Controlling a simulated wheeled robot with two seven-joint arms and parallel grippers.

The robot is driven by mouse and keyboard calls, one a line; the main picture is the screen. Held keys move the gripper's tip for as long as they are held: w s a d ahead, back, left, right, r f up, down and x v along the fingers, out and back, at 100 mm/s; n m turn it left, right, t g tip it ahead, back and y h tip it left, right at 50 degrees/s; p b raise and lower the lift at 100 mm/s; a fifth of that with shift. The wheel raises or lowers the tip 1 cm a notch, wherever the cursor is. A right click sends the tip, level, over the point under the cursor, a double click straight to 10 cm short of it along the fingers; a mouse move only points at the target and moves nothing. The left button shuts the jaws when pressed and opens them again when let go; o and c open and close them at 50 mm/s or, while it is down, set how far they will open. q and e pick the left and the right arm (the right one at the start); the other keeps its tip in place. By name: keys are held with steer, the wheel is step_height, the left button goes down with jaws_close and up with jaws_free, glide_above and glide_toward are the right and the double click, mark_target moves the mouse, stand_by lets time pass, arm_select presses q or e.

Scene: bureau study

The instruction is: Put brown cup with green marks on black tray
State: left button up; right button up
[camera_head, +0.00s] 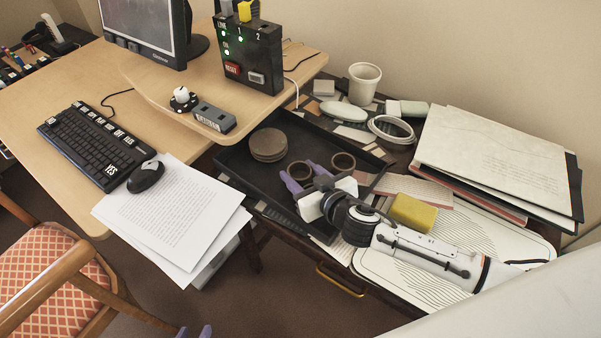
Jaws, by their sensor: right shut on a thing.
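A small round brown cup (299,168) shows between the purple fingers of my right gripper (303,177), which is shut on it. The cup is over the inside of the black tray (236,163); I cannot tell whether it touches the tray floor. Its sides are mostly hidden by the fingers, and no green marks can be made out. A second round brown cup (343,161) is just right of the gripper, at the tray's right part. Only the purple fingertips of my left gripper (194,332) show at the bottom edge, apart and empty.
A stack of brown discs (268,145) is in the tray's far left part. A yellow sponge (413,213), a white cup (364,83), a white ring (391,129) and a stack of folders (495,155) crowd the right side. Papers (175,215) overhang the desk at left.

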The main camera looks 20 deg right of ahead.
steer(key=shift+f, duration=0.25)
steer(key=o, duration=1.1)
steer(key=shift+r, duration=0.1)
steer(key=shift+r, duration=0.3)
steer(key=v, duration=1.2)
steer(key=shift+p, duration=0.35)
